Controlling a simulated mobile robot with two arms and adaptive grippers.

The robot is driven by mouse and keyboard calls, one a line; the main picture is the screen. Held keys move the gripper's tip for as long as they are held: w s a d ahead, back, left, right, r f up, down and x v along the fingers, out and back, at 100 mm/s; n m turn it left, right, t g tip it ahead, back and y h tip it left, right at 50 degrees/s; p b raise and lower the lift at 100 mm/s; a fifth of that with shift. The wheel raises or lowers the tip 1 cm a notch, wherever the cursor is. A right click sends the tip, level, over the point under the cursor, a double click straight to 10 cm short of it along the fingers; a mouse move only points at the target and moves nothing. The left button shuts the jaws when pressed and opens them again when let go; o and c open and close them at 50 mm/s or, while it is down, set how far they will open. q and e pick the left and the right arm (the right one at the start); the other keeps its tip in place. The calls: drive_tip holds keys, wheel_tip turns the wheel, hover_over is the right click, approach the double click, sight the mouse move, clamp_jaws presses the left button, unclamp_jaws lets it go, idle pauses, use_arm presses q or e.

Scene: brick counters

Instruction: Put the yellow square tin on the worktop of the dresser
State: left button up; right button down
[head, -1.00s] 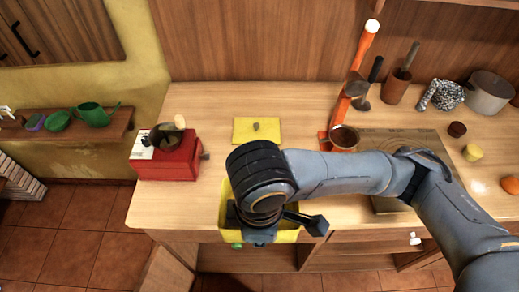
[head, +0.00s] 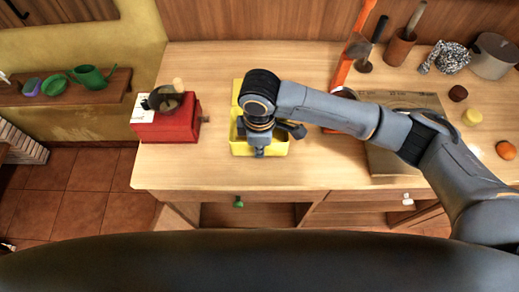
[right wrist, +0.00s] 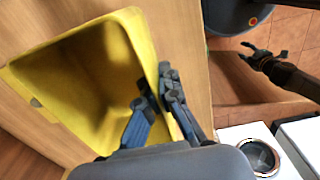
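The yellow square tin (head: 277,147) is an open, empty box. In the head view it is over the front part of the dresser's worktop (head: 330,176), behind the front edge. I cannot tell if its base touches the wood. My right gripper (head: 259,150) points down at it and hides part of it. In the right wrist view the tin (right wrist: 62,75) looks tilted, and my right gripper (right wrist: 160,95) pinches one wall, one finger inside and one outside. My left gripper (right wrist: 246,52) shows small in that view, empty, its fingers seemingly apart; it is outside the head view.
A yellow flat piece (head: 237,92) lies behind the tin, partly hidden. A red coffee grinder (head: 166,126) stands left. A board (head: 385,163), an orange stand (head: 345,68) and several small items are right. Worktop is bare between grinder and tin. A green knob (head: 239,202) is below the edge.

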drive_tip(key=f, duration=0.1)
drive_tip(key=f+p, duration=0.1)
drive_tip(key=f, duration=0.1)
drive_tip(key=shift+w, duration=0.35)
drive_tip(key=shift+f, duration=0.35)
drive_tip(key=shift+f, duration=0.1)
drive_tip(key=c, duration=1.5)
unclamp_jaws()
wheel_tip(320, 180, up, 12)
drive_tip(key=shift+s+r+b, duration=0.1)
drive_tip(key=shift+s+b, duration=0.05)
drive_tip(key=shift+b, duration=0.9)
